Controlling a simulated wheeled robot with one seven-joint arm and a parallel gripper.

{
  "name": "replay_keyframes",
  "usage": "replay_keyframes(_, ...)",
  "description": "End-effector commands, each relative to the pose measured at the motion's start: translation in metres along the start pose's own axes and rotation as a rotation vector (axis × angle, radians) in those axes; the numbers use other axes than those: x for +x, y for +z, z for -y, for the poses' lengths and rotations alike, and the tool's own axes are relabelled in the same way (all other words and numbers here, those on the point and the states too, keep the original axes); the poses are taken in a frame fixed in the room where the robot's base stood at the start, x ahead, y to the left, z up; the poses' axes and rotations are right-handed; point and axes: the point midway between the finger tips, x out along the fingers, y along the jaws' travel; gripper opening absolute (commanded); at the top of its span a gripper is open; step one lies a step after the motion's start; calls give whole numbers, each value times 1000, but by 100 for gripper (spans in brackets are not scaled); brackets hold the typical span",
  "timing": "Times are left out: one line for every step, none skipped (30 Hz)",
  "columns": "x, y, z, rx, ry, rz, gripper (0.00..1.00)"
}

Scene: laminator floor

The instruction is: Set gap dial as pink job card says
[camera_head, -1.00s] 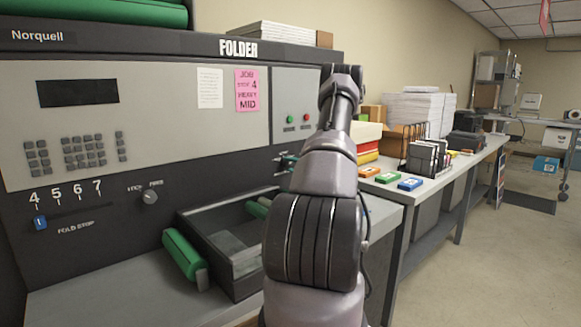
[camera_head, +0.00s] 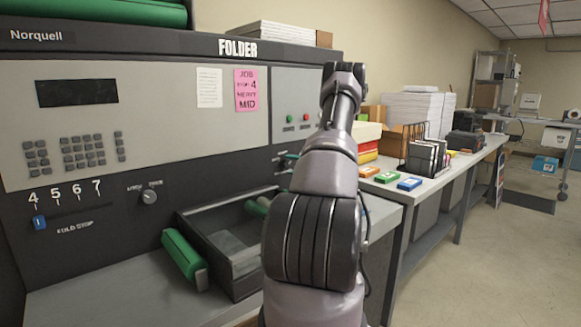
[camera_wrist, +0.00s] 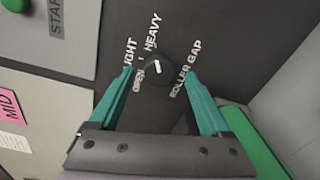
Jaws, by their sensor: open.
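The pink job card (camera_head: 246,90) on the folder's front reads JOB, STOP 4, HEAVY, MID; its edge with MID also shows in the wrist view (camera_wrist: 9,107). A round black dial (camera_wrist: 158,69) with a short white mark sits by the words ROLLER GAP. LIGHT, OPEN and HEAVY are printed near it, partly covered; which one the mark points to is unclear. My gripper (camera_wrist: 158,75) is open, with its teal fingers on either side of the dial. I cannot tell whether they touch it.
A fold stop slider (camera_head: 40,222) stands at 4 on the left, with another knob (camera_head: 149,197) beside it. A dark tray (camera_head: 215,265) with green rollers juts out below the panel. A green button (camera_wrist: 15,4) is above the dial by START. A side table (camera_head: 385,205) holds cards and paper.

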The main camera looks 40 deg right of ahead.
Motion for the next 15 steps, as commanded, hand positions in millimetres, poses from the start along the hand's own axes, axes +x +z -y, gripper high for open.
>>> replay_keyframes(-10,1,0,1,-2,3,81)
replay_keyframes(-16,1,0,2,-2,3,81)
replay_keyframes(-24,2,0,1,-2,4,81)
replay_keyframes(-31,2,0,1,-3,4,81)
replay_keyframes(-37,1,0,1,-2,4,81)
replay_keyframes(-45,1,0,2,-2,4,81)
replay_keyframes(-52,1,1,2,-3,4,81)
replay_keyframes(-57,1,0,1,-2,3,81)
replay_keyframes(-64,1,0,1,-2,3,81)
replay_keyframes(-69,1,0,2,-2,3,81)
replay_keyframes(-74,1,0,1,-1,3,81)
replay_keyframes(-79,1,0,1,-1,2,81)
replay_keyframes(-82,1,0,1,-1,2,81)
replay_keyframes(-85,0,0,1,-2,2,81)
replay_keyframes(-88,0,0,0,-2,2,81)
